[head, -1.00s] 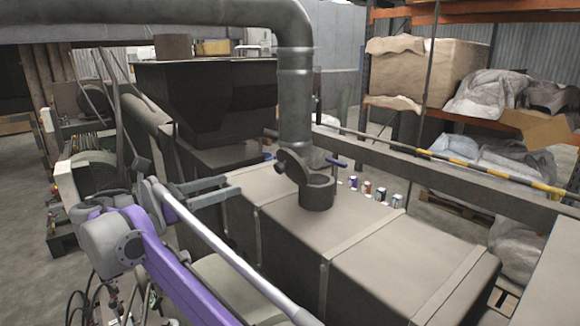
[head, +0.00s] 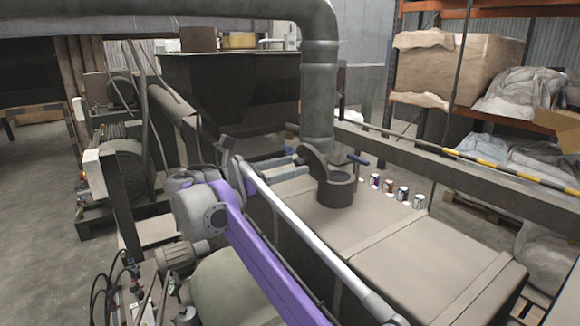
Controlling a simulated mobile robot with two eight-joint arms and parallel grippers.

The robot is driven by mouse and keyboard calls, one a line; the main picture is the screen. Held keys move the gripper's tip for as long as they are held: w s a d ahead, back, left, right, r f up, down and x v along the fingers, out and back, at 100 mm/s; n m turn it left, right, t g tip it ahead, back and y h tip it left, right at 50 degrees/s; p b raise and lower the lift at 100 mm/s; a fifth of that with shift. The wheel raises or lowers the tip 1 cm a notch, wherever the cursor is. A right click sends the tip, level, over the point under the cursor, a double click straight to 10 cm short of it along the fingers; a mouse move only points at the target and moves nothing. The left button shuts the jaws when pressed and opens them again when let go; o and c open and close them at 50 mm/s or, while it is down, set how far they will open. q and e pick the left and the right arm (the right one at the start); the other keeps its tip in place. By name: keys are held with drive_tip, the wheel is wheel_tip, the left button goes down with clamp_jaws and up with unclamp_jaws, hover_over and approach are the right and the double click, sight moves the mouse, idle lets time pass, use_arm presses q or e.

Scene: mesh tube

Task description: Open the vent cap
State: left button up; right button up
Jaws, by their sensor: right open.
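The vent cap (head: 316,166) is a dark round disc, tilted up at the left rim of a short dark round vent collar (head: 337,190). Part of the collar's opening shows beside it. The collar stands on top of a long grey-brown metal housing (head: 385,225). My left gripper is not in view.
A large grey duct pipe (head: 319,100) comes down behind the cap. A yellow-black striped bar (head: 500,166) runs at the right. The housing's right top is clear.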

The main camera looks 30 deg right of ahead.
drive_tip(key=shift+d, duration=0.25)
drive_tip(key=shift+c, duration=0.2)
clamp_jaws()
idle(1.1)
